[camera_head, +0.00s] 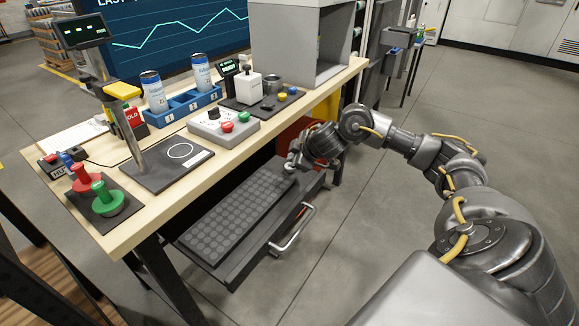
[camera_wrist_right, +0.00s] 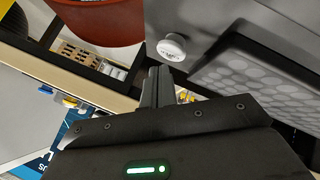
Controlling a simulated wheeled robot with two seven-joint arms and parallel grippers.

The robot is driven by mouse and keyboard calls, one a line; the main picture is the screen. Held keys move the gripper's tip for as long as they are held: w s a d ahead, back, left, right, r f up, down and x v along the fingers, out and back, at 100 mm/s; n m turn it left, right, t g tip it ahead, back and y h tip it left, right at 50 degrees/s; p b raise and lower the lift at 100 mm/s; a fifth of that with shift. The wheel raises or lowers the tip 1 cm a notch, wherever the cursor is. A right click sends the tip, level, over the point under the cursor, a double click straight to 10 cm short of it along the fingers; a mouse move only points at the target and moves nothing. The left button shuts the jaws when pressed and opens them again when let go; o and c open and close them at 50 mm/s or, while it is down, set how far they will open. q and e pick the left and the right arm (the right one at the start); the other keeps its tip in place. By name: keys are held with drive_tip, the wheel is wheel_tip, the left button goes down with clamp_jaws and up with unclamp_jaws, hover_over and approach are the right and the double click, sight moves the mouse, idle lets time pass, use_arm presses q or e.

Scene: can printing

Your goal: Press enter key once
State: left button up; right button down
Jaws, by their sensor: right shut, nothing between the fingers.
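A white round key (camera_wrist_right: 172,47) with small dark lettering shows in the right wrist view; I take it for the enter key. It sits on a grey surface beside a dark panel of round pads (camera_wrist_right: 255,85). In the head view that panel (camera_head: 235,212) lies in a pulled-out drawer (camera_head: 237,266) under the table. My right gripper (camera_head: 293,163) is at the drawer's far right corner. In the right wrist view its shut, empty fingers (camera_wrist_right: 158,72) point close to the key; I cannot tell whether they touch it. My left gripper is not in view.
The wooden table (camera_head: 150,215) above the drawer holds a control box (camera_head: 222,128), a black scale plate (camera_head: 165,165), blue-white cans (camera_head: 153,90) and red and green stamps (camera_head: 106,199). A red bin (camera_wrist_right: 95,20) is near the gripper. The drawer handle (camera_head: 292,230) juts out.

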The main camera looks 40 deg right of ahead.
drive_tip(key=shift+f, duration=0.1)
idle(0.6)
drive_tip(key=shift+f, duration=0.35)
